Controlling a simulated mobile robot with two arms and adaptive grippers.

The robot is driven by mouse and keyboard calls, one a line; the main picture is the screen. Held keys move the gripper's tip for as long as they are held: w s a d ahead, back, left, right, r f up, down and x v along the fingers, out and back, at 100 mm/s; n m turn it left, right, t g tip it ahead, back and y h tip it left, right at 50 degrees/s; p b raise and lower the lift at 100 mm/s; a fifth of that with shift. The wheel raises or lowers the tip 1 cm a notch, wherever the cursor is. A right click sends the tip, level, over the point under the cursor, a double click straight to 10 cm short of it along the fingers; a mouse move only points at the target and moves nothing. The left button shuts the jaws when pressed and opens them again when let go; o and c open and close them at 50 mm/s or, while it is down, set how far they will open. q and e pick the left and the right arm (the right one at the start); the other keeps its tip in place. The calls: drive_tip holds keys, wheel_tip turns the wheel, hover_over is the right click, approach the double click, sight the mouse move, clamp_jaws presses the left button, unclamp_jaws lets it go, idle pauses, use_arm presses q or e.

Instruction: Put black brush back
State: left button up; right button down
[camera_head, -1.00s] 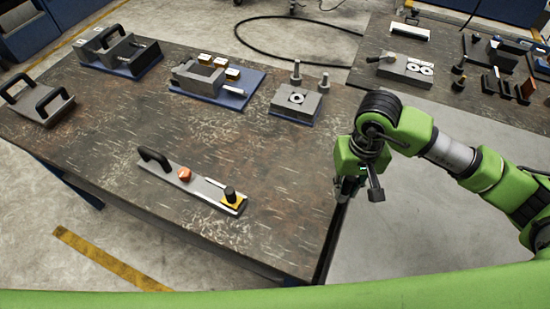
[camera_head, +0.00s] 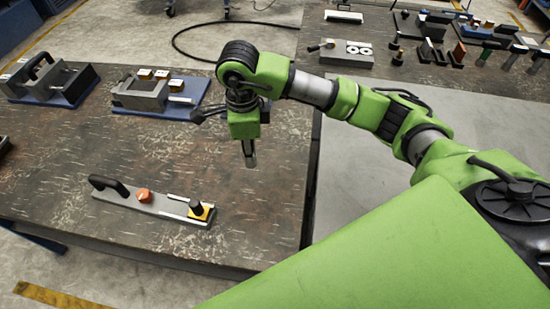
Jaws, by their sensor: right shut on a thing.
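My right gripper (camera_head: 246,138) hangs over the right part of the brown worktable (camera_head: 150,160), pointing down. It is shut on a slim dark-grey thing (camera_head: 249,155) that sticks out below it. This is probably the black brush, but it is too small and too hidden by the green gripper body to be sure. A grey plate (camera_head: 150,202) with a black handle, a red knob (camera_head: 143,195) and a black knob (camera_head: 196,207) on a yellow square lies left of and nearer than the gripper. My left gripper is not in view.
Fixtures on blue bases stand at the table's back left, one (camera_head: 160,95) and another (camera_head: 50,80). A second table (camera_head: 385,75) at the back right holds a grey block (camera_head: 346,53) and several small tools. The front right of the worktable is clear.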

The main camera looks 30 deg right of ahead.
drive_tip(key=w+a+r+m+b, duration=0.1)
drive_tip(key=w+a+r+m, duration=0.15)
drive_tip(key=m, duration=1.15)
drive_tip(key=w+a+r+m+b, duration=0.1)
drive_tip(key=w+a+r+m, duration=0.15)
drive_tip(key=m, duration=1.05)
drive_tip(key=shift+m, duration=0.4)
drive_tip(key=d+f+p, duration=0.1)
drive_tip(key=d+f, duration=0.2)
drive_tip(key=d, duration=0.1)
drive_tip(key=d+f+p, duration=0.1)
drive_tip(key=d+f, duration=0.2)
drive_tip(key=d, duration=0.2)
drive_tip(key=d+f+p, duration=0.1)
drive_tip(key=d+f, duration=0.2)
drive_tip(key=d, duration=0.2)
drive_tip(key=shift+s+f, duration=0.15)
drive_tip(key=shift+s, duration=0.25)
drive_tip(key=f, duration=0.1)
drive_tip(key=f+p, duration=0.2)
drive_tip(key=shift+d, duration=0.25)
drive_tip(key=shift+f, duration=0.4)
